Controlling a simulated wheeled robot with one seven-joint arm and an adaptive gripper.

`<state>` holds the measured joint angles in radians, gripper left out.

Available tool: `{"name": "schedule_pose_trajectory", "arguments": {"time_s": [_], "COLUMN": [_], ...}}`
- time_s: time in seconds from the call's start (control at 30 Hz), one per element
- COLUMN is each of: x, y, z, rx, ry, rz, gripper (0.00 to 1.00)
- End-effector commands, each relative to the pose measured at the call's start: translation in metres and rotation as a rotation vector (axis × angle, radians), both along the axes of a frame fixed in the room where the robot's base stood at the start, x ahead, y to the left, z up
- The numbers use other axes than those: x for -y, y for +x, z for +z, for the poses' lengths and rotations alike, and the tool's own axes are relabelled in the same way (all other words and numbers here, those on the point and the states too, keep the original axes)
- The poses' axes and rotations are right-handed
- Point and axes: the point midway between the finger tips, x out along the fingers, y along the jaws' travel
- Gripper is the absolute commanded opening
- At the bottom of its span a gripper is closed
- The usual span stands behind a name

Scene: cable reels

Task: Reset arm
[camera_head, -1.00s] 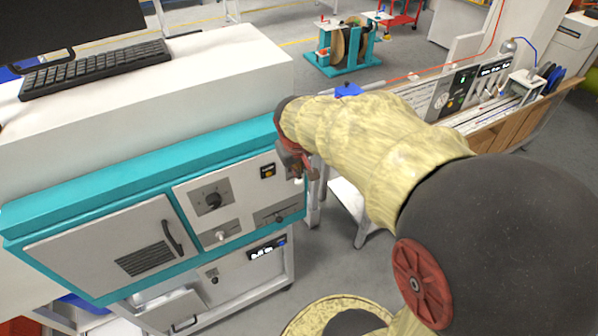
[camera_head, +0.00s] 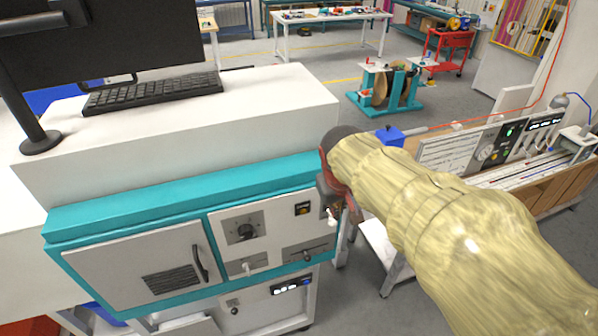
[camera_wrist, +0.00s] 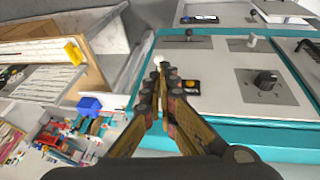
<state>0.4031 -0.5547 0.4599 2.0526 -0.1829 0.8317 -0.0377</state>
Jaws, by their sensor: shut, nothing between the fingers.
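My gripper (camera_wrist: 162,76) shows in the wrist view with its fingertips together and nothing between them. In the head view my gripper (camera_head: 335,208) is partly hidden by my own wrist and hangs near the right end of the teal and white control cabinet (camera_head: 120,201). The cabinet's front panel also shows in the wrist view, with a black knob (camera_wrist: 266,80) and a small black switch (camera_wrist: 191,86) to the right of the fingertips. I cannot tell whether the fingers touch the cabinet.
A keyboard (camera_head: 153,92) and a monitor (camera_head: 100,38) stand on the white top at left. A bench with panels (camera_head: 455,150) lies behind my arm. A blue box (camera_head: 390,135) sits beside my arm. A reel stand (camera_head: 385,88) is on open grey floor at the back.

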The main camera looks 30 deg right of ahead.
Motion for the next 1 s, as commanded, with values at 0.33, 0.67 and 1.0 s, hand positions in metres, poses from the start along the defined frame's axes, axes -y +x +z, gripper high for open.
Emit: {"name": "schedule_pose_trajectory", "arguments": {"time_s": [0.33,0.67,1.0], "x": [-0.013,-0.119,-0.183], "y": [-0.016,-0.065,-0.083], "z": [-0.014,-0.063,-0.088], "rx": [-0.023,0.064,0.176], "ry": [0.044,0.139,0.158], "rz": [-0.027,0.097,0.292], "gripper": [0.0,0.0,0.0]}}
